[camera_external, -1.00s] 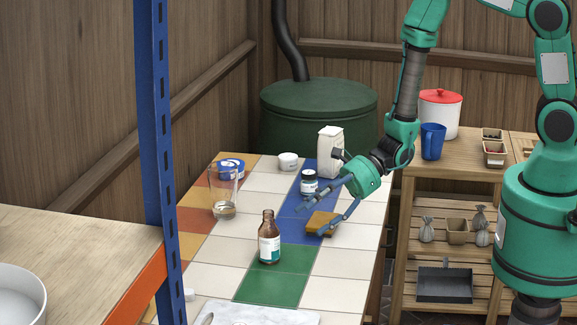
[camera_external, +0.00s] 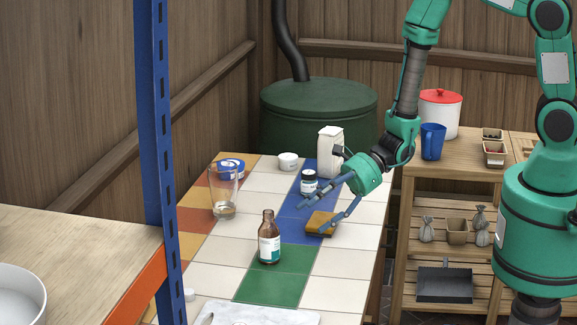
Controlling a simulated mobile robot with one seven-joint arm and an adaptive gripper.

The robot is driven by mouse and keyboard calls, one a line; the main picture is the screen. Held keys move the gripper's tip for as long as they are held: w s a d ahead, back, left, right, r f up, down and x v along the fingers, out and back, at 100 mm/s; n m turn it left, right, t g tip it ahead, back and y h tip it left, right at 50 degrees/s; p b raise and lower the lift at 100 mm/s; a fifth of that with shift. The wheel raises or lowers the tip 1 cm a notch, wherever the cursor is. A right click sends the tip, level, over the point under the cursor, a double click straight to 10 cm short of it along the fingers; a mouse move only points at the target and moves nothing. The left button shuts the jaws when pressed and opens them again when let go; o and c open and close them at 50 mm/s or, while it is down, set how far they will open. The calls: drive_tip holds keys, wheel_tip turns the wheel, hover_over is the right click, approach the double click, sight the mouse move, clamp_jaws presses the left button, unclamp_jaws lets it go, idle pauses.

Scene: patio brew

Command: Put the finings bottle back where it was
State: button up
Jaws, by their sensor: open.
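A brown glass bottle (camera_external: 269,243) with a white and teal label stands upright at the edge of the green tiles (camera_external: 272,289). A small dark jar with a white label (camera_external: 309,184) stands on the blue tiles (camera_external: 300,208). I cannot read either label, so I cannot tell by text which is the finings bottle. My gripper (camera_external: 317,216) is open and empty, reaching in from the right, low over the blue tiles. Its fingers spread around and above a tan sponge-like block (camera_external: 321,223); whether they touch it is unclear. The brown bottle is left of and nearer than the fingers.
A glass (camera_external: 223,193) stands left on the table, near a blue tin (camera_external: 232,168) and a white cup (camera_external: 288,161). A white carton (camera_external: 329,150) stands behind my gripper. A blue post (camera_external: 156,150) rises at the left. The green tiles are mostly clear.

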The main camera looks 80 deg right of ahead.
drive_tip(key=s+a+r+n+g, duration=0.2)
drive_tip(key=s+r+n, duration=0.25)
drive_tip(key=r, duration=0.35)
drive_tip(key=s+a+r+n+g+y, duration=0.1)
drive_tip(key=s+a+r+n+g, duration=0.15)
drive_tip(key=s+r+n, duration=0.4)
drive_tip(key=s+a+r+n+g, duration=0.2)
drive_tip(key=a+r+n, duration=0.1)
drive_tip(key=r, duration=0.6)
drive_tip(key=s+d+r+n+t+h, duration=0.2)
drive_tip(key=s+d+r+n+h, duration=0.8)
drive_tip(key=s+d+r+n, duration=0.3)
drive_tip(key=s+d+r, duration=0.3)
drive_tip(key=s+d, duration=0.1)
drive_tip(key=s, duration=0.2)
drive_tip(key=shift+d+r+t, duration=0.2)
drive_tip(key=shift+d+t, duration=0.1)
drive_tip(key=shift+t, duration=0.05)
